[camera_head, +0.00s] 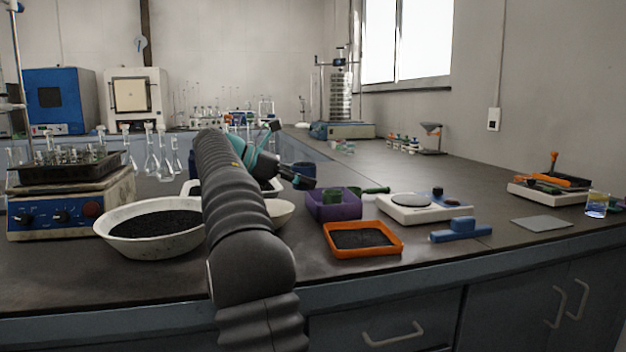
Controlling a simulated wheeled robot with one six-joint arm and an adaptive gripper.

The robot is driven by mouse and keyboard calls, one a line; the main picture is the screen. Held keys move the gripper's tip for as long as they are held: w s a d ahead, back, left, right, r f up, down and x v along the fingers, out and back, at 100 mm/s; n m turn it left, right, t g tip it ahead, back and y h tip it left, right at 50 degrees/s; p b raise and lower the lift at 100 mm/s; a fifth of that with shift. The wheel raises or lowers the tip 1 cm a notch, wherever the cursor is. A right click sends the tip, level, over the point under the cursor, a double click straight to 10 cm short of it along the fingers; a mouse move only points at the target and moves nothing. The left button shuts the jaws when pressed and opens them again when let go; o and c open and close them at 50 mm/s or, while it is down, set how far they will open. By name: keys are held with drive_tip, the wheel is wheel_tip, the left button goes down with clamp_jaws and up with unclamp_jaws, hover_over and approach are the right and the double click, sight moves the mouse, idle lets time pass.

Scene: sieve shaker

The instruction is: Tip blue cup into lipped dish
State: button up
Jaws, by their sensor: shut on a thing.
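A pale dish (283,212) below the gripper is mostly hidden behind my arm and could be the lipped dish. A wide white dish (112,228) with dark granules stands at the left front; I cannot tell for sure which dish is the lipped one.
A white tray (188,186) sits behind my arm. An orange tray (398,244) of dark grains, a purple box (335,211), a white balance (425,212) and a blue block tool (461,230) stand to the right. A hotplate (75,210) is left.

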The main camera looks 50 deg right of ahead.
drive_tip(key=w+a+f+t+p, duration=0.1)
drive_tip(key=w, duration=0.3)
drive_tip(key=w+a+f+t+p, duration=0.1)
drive_tip(key=w, duration=0.3)
drive_tip(key=w+a+f+t+p, duration=0.1)
drive_tip(key=w+t+p, duration=0.1)
drive_tip(key=w, duration=0.3)
drive_tip(key=shift+a+f+h, duration=0.15)
drive_tip(key=shift+a+h, duration=0.15)
drive_tip(key=shift+h, duration=0.1)
drive_tip(key=m+t, duration=0.3)
drive_tip(key=shift+w+r+t, duration=0.25)
drive_tip(key=shift+r+t, duration=0.05)
drive_tip(key=shift+r, duration=0.05)
drive_tip(key=shift+f+b, duration=0.2)
drive_tip(key=shift+b, duration=0.15)
drive_tip(key=shift+w+m+t+b, duration=0.1)
drive_tip(key=shift+m+t+b, duration=0.25)
drive_tip(key=shift+b, duration=0.3)
drive_tip(key=shift+b, duration=0.6)
